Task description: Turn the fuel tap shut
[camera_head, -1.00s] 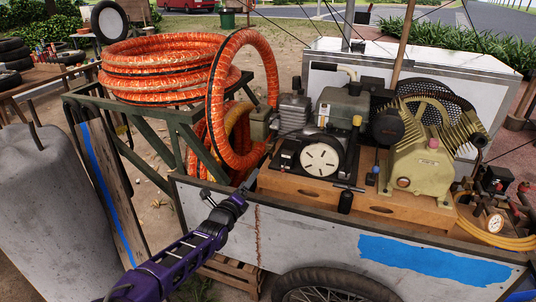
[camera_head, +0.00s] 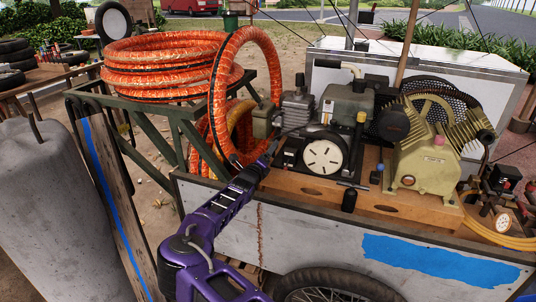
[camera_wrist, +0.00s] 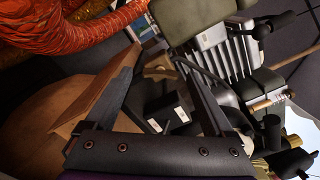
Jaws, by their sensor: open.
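The small engine (camera_head: 323,157) sits on the wooden deck of the cart, with a dark green tank (camera_head: 347,103) above it and a finned cylinder (camera_head: 297,106) to its left. My gripper (camera_head: 270,150) is at the engine's left side, near the olive box (camera_head: 263,121). In the wrist view my gripper (camera_wrist: 160,60) is open, its jaws spread with nothing clearly held between them. The finned cylinder (camera_wrist: 222,48) and olive box (camera_wrist: 197,16) lie beyond the fingers. A small brass-coloured fitting (camera_wrist: 262,103) shows at right; I cannot tell whether it is the fuel tap.
Orange hose coils (camera_head: 165,62) lie on a green rack, and one loop (camera_head: 216,95) hangs close to my gripper. A beige compressor (camera_head: 425,165) is to the engine's right. A grey tank (camera_head: 45,215) stands at left.

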